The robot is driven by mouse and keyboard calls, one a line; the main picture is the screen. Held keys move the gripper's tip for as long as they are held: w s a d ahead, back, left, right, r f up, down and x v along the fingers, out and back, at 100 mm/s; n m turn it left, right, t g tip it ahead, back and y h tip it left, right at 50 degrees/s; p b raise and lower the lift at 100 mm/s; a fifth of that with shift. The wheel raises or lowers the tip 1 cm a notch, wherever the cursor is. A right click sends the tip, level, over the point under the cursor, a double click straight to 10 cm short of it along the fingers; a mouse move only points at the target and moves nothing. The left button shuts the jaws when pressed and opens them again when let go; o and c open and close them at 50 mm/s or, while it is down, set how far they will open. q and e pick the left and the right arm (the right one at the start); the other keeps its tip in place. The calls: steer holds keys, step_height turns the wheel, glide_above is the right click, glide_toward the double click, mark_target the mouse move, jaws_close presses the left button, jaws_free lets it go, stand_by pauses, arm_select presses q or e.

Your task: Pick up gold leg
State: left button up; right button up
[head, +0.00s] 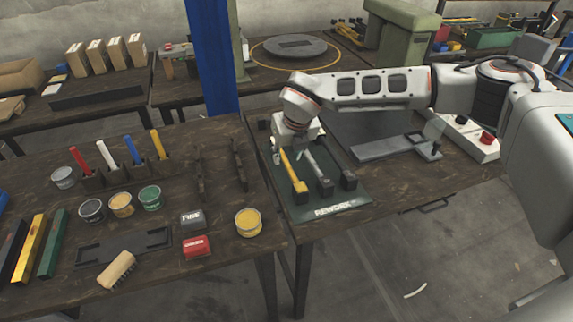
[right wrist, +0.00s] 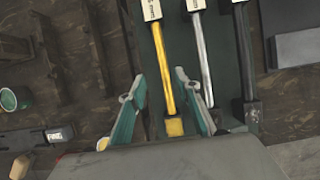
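The gold leg (head: 292,172) lies on the dark green REWORK mat (head: 335,205), left of a silver leg (head: 315,168) and a black leg (head: 348,180). My right gripper (head: 298,147) is over the far part of the mat, at the gold leg's far end. In the right wrist view, the open right gripper (right wrist: 159,78) has one green-padded finger on each side of the gold leg (right wrist: 161,60). The silver leg (right wrist: 201,55) is just right of the right finger, and the black leg (right wrist: 243,60) is farther right. I cannot tell whether the fingers touch anything. My left gripper is not in view.
A grey flat bracket (head: 390,148) and a white control box with a red button (head: 486,138) are right of the mat. The left table holds paint cans (head: 248,222), upright coloured handles (head: 133,150), a brush (head: 117,269) and coloured bars (head: 28,248). A blue post (head: 212,60) stands behind.

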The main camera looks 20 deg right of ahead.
mark_target(287, 162)
steer(key=shift+d+x, duration=0.15)
steer(key=shift+x, duration=1.25)
steer(key=shift+d+x, duration=0.2)
steer(key=shift+x, duration=1.15)
steer(key=shift+w+r, duration=0.1)
steer(key=shift+w, duration=0.05)
jaws_close()
